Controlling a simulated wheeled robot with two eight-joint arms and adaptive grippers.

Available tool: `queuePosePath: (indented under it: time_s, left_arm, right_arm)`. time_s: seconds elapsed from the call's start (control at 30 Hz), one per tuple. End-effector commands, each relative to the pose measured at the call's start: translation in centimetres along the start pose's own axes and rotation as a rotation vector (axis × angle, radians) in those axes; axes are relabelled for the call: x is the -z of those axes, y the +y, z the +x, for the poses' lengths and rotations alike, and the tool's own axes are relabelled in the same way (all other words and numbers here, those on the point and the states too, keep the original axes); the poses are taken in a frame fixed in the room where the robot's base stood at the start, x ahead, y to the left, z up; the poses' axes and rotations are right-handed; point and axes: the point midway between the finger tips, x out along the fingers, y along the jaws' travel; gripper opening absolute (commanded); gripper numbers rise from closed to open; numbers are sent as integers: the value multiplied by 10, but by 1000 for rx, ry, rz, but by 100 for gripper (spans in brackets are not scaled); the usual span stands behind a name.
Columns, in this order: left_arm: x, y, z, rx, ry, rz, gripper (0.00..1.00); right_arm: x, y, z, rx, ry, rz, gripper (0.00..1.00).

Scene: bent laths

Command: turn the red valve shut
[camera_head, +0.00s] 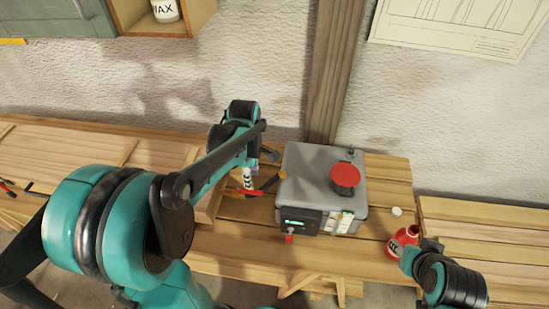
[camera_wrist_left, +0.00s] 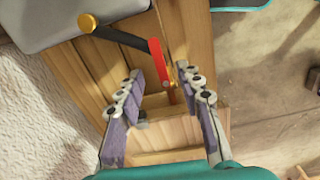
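A grey machine box (camera_head: 300,185) stands on the wooden bench. A red lever-like handle (camera_head: 240,192) lies at its left side, beside a black bar with a yellow knob (camera_head: 283,175). In the left wrist view, the red handle (camera_wrist_left: 156,58) meets the black bar (camera_wrist_left: 120,37) and runs down toward my fingers. My left gripper (camera_wrist_left: 158,83) is open, with the handle's lower end between its fingers; I cannot tell whether they touch it. A round red disc (camera_head: 345,175) sits on top of the box. My right gripper (camera_head: 421,250) is beside a red bottle; its finger state is unclear.
The red bottle (camera_head: 402,240) stands at the bench's right front, near a small white cap (camera_head: 396,212). A wooden post (camera_head: 332,70) rises behind the box. A wooden block (camera_wrist_left: 165,132) lies below my left fingers. Bench planks to the right are mostly clear.

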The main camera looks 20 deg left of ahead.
Motion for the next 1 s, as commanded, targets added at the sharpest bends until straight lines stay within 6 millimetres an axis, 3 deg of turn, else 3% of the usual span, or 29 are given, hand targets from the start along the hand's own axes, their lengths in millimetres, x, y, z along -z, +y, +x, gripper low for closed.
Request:
queuePosePath:
  time_s: [0.17,0.6,0.97,1.0]
  left_arm:
    - [5,4,6,27,0,-81,36]
    - [4,2,71,25,0,-77,36]
    - [4,2,77,25,0,-76,36]
    - [4,2,77,25,0,-76,31]
  right_arm:
    - [3,0,-5,0,0,0,40]
    - [-6,0,8,0,0,0,40]
    - [-7,0,9,0,0,0,40]
    - [-7,0,9,0,0,0,40]
